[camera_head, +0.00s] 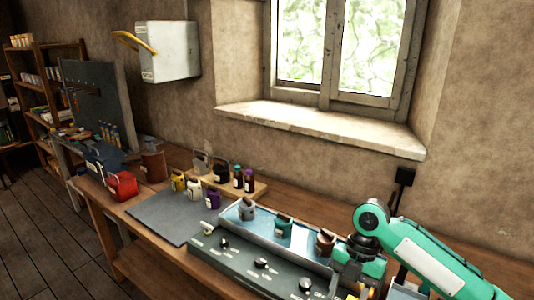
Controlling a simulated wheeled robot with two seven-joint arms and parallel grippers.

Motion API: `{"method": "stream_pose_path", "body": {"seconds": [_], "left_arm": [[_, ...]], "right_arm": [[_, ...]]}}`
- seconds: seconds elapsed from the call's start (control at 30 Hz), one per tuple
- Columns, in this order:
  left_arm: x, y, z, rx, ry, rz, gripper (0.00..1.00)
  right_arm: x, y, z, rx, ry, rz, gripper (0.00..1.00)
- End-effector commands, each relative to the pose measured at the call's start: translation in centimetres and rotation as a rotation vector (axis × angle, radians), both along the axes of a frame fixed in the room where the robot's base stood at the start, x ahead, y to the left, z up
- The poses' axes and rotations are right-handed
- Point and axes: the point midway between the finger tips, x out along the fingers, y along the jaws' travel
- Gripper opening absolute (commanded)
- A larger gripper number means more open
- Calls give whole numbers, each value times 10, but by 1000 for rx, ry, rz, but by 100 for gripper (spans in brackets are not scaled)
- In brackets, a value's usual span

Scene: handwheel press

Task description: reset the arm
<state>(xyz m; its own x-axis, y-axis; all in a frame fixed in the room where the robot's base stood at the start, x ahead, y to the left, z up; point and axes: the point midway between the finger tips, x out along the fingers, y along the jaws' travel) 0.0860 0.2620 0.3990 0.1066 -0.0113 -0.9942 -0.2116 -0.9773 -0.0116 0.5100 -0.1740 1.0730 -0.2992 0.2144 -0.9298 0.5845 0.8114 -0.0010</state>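My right arm (430,262), teal and black, comes in from the lower right. Its wrist bends down at the right end of the bench, and my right gripper (352,288) points down at the bottom edge of the view. The fingertips are too small and partly hidden to show whether they are open or shut. My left arm and gripper are not in view.
A blue tray (262,222) holds grey (246,210), teal (283,228) and brown (325,242) containers. A dark panel with knobs (245,262) lies in front. Several small containers and bottles stand behind a grey mat (160,215).

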Motion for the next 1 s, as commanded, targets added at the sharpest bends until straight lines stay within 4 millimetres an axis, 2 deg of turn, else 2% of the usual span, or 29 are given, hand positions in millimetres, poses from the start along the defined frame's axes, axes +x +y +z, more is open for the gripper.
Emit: {"method": "stream_pose_path", "body": {"seconds": [0.37,0.57,0.8,1.0], "left_arm": [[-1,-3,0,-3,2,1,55],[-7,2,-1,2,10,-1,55],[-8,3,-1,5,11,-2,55],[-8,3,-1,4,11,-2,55]], "right_arm": [[-20,24,-37,-7,-18,-154,49],[-39,42,-66,-4,-30,-312,49],[-74,65,-105,17,-32,-652,49],[-102,68,-128,31,-16,-984,49]]}}
